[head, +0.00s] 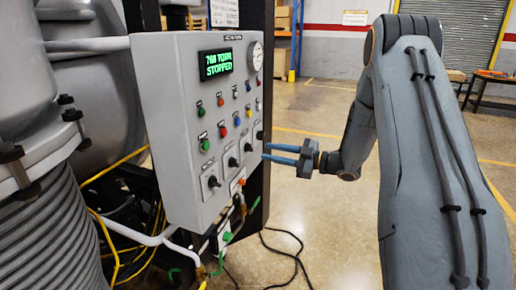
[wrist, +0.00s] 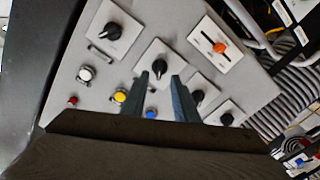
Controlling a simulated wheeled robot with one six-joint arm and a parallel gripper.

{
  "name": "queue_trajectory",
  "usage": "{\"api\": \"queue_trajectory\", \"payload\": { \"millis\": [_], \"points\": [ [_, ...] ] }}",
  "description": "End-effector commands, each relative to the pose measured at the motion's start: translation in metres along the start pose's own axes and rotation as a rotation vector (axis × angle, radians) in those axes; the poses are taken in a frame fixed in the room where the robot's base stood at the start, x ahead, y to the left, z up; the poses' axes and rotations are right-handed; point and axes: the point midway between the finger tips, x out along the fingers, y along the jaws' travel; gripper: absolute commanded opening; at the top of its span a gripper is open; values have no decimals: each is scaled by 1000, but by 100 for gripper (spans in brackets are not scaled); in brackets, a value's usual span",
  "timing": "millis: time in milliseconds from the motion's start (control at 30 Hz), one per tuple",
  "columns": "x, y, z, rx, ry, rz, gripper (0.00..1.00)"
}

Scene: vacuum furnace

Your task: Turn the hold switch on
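The grey control panel (head: 180,110) carries a row of several black rotary switches; their labels are too small to read, so I cannot tell which is the hold switch. In the wrist view, one black knob (wrist: 159,67) on a light square plate lies just beyond and between my fingertips. Its neighbours are a knob at upper left (wrist: 113,31) and a knob to the right (wrist: 198,96). My gripper (wrist: 161,76) is open, its two fingers apart with nothing visibly held. In the head view, my gripper (head: 266,153) is at the panel's right side, pointing at it; contact is unclear.
Coloured buttons, a gauge (head: 257,56) and a green display (head: 216,64) reading "STOPPED" are above the switches. An orange switch (wrist: 220,46) sits on its own plate. Yellow cables (head: 115,165) and a ribbed hose are left of the panel. Open floor (head: 310,215) lies to the right.

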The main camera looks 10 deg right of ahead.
Motion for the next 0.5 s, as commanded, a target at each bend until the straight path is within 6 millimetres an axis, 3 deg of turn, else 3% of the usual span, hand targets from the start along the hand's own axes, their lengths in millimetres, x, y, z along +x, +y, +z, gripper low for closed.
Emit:
{"api": "queue_trajectory", "payload": {
  "millis": [233,500],
  "points": [
    [39,0,-2,0,0,-2,27],
    [56,0,-1,0,-1,1,27]
  ]
}}
